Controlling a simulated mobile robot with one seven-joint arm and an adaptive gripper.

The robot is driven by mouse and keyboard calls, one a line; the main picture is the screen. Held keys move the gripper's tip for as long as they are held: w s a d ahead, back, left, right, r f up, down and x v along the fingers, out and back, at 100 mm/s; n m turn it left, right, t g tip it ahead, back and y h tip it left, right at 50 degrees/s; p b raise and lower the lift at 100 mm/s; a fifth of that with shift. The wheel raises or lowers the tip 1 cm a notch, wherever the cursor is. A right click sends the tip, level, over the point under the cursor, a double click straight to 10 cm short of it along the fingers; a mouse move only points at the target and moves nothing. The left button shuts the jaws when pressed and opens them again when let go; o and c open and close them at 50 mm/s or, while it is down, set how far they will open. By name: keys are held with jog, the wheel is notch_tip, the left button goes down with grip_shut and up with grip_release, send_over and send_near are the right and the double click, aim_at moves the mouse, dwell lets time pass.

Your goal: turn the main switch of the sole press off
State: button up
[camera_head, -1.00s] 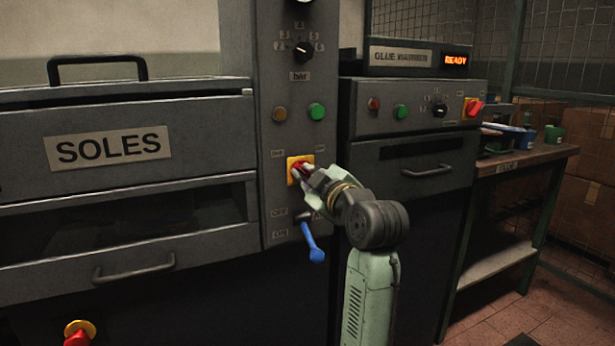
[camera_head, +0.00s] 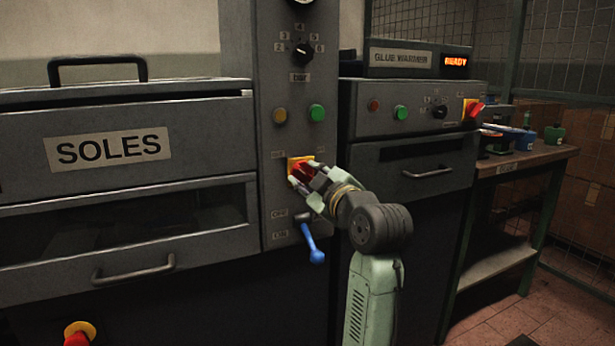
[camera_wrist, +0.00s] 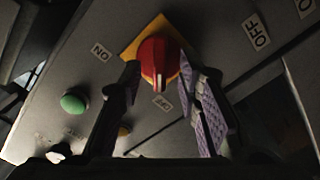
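The main switch is a red knob (camera_head: 297,177) on a yellow plate on the press's grey control column. In the wrist view the knob (camera_wrist: 158,56) shows a white mark on its near end, pointing down at a small label (camera_wrist: 163,102) that seems to read OFF. An ON label (camera_wrist: 100,52) is to its left. My gripper (camera_head: 310,177) is in front of the knob. In the wrist view its fingers are spread, one on each side of the knob, with visible gaps, at least on the left. Nothing is held.
A blue-handled lever (camera_head: 312,243) hangs just below the switch. Yellow (camera_head: 280,116) and green (camera_head: 317,113) buttons and a selector dial (camera_head: 303,50) are above. A red emergency knob (camera_head: 78,335) is low left. The glue warmer (camera_head: 410,100) with its own red switch (camera_head: 473,109) stands right.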

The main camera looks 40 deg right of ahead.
jog(key=v, duration=1.1)
jog(key=shift+s+a, duration=0.1)
jog(key=shift+s, duration=0.05)
